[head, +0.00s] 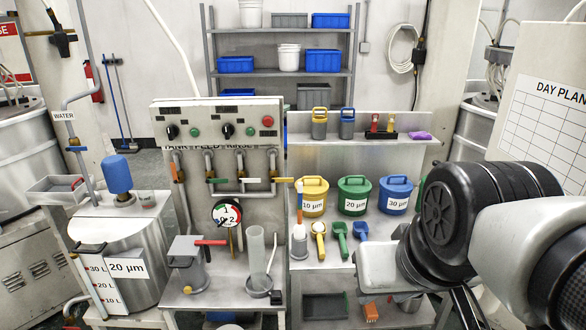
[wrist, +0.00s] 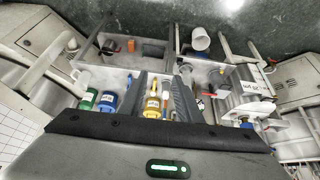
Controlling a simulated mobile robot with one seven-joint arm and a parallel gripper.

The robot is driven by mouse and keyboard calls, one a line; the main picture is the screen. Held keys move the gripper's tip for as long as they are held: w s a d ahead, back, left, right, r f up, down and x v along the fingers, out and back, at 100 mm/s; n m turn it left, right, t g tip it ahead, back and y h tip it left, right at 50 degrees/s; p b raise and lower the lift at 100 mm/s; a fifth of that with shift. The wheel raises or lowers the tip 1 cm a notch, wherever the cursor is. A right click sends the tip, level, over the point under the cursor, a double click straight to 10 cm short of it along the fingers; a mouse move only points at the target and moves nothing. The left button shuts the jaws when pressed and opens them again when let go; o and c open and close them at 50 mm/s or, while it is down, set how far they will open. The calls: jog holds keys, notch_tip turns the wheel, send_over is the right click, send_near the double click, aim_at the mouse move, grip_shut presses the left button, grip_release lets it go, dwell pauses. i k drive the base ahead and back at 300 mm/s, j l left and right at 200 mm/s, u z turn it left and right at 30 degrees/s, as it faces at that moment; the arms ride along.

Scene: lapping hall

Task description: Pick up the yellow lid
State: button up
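The yellow lid (head: 313,184) has a raised handle and sits on the yellow tub marked 10 µm (head: 313,204), at the left of a row of three tubs in the head view. My gripper (wrist: 160,78) is open, its two dark fingers well apart in the wrist view. A yellow object (wrist: 153,104) with a pale label shows between the fingers there; I cannot tell whether it is the same tub or how far below it lies. In the head view my arm is at the right, apart from the yellow tub, and the fingertips are not clearly seen.
Green (head: 354,186) and blue (head: 396,186) lidded tubs stand right of the yellow one. Yellow (head: 319,228), green (head: 340,229) and blue (head: 361,231) scoops lie in front. A raised shelf (head: 355,140) runs behind.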

aim_at(313, 185)
jog(key=i+j, duration=0.1)
jog(key=i, duration=1.35)
